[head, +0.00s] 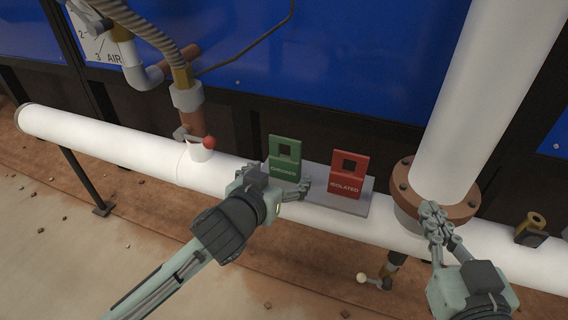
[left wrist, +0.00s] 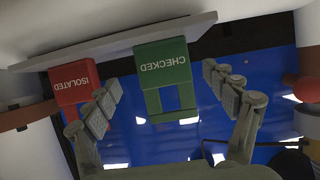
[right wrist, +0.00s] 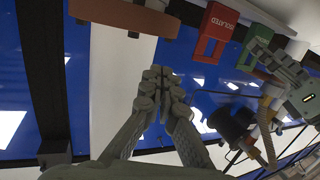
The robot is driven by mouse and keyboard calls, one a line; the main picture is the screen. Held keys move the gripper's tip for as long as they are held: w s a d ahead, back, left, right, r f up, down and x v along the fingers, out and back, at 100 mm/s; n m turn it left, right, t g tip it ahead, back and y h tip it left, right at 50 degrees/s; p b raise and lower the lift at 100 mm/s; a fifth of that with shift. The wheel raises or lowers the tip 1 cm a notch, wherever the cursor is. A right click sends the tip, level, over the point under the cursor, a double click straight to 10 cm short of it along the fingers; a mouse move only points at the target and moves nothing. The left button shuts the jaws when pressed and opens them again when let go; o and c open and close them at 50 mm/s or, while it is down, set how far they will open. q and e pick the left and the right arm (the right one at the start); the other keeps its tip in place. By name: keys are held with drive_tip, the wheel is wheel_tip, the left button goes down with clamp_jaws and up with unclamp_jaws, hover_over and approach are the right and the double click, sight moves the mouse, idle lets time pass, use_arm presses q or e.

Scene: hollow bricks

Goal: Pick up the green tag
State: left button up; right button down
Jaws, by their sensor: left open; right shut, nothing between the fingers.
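The green tag (head: 284,158), marked CHECKED and with a square hole in its upper part, stands upright on a small grey ledge (head: 343,205) on the white pipe. My left gripper (head: 273,185) is open just in front of it. In the left wrist view the green tag (left wrist: 163,72) appears upside down between the spread fingers (left wrist: 163,85), with space on both sides. My right gripper (head: 434,212) is shut and empty, in front of the upright pipe's flange. In the right wrist view its fingertips (right wrist: 157,78) meet, and the green tag (right wrist: 257,40) shows partly behind my left gripper.
A red tag (head: 346,178) marked ISOLATED stands on the ledge just right of the green one. A valve with a red knob (head: 209,142) is to the left. A thick upright pipe (head: 474,100) with a brown flange (head: 404,187) rises to the right. A blue panel (head: 330,50) lies behind.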

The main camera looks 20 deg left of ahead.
sight(283, 169)
use_arm(q)
drive_tip(key=x, duration=0.5)
drive_tip(key=shift+a+f+b, duration=0.2)
drive_tip(key=shift+f+b, duration=0.05)
drive_tip(key=shift+b, duration=0.15)
use_arm(e)
drive_tip(key=r, duration=0.1)
drive_tip(key=a+r+t+y, duration=0.1)
drive_tip(key=r, duration=0.1)
drive_tip(key=a+r+t, duration=0.1)
drive_tip(key=shift+s+r, duration=0.2)
drive_tip(key=shift+r, duration=0.05)
use_arm(q)
drive_tip(key=shift+c, duration=0.2)
drive_tip(key=c, duration=1.3)
drive_tip(key=shift+c, duration=0.2)
use_arm(e)
drive_tip(key=shift+f, duration=0.1)
use_arm(q)
drive_tip(key=shift+r, duration=0.15)
use_arm(e)
drive_tip(key=shift+d+f, duration=0.1)
